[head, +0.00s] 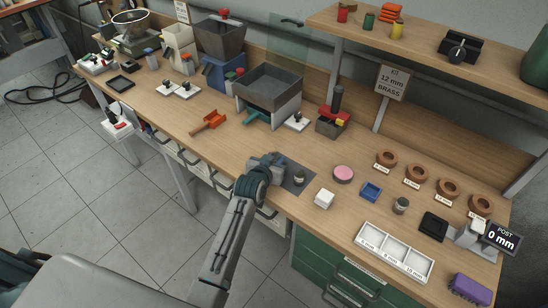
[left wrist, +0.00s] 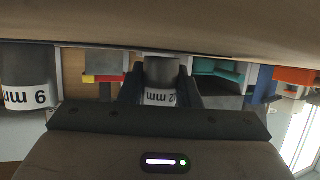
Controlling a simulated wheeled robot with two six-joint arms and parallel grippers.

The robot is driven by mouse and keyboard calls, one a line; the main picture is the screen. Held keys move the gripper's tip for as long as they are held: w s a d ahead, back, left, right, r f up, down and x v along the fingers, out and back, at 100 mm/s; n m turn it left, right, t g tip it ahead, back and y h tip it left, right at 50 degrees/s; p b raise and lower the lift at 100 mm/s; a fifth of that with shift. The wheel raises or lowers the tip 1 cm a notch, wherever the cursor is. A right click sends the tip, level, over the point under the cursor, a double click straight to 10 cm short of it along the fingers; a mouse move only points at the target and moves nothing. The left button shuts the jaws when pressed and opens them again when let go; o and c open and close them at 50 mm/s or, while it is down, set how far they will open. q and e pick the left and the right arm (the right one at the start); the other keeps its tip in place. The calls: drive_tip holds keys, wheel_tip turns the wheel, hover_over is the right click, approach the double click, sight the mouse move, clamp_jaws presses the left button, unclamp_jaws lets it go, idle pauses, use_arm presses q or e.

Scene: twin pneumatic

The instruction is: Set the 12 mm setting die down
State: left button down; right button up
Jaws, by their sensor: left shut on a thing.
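My left gripper (head: 270,163) is over the front edge of the bench, beside the left part of a dark mat (head: 292,187). In the left wrist view its fingers (left wrist: 160,82) are shut on the 12 mm setting die (left wrist: 160,96), a grey cylinder with a white label band that shows upside down and partly covered. In the head view the gripper hides this die, and I cannot tell whether it touches the mat. A second die (head: 299,178) stands upright on the mat; a labelled die (left wrist: 28,82) also shows large at the left wrist view's left edge. My right gripper is not in view.
A white block (head: 324,198), pink disc (head: 343,173) and blue tray (head: 371,192) stand right of the mat. A white sorting tray (head: 394,252) is at the front right. Bench space between scoop and gripper is clear.

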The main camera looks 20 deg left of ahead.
use_arm(q)
drive_tip(key=shift+f, duration=0.2)
drive_tip(key=c, duration=1.1)
unclamp_jaws()
drive_tip(key=shift+o, duration=0.2)
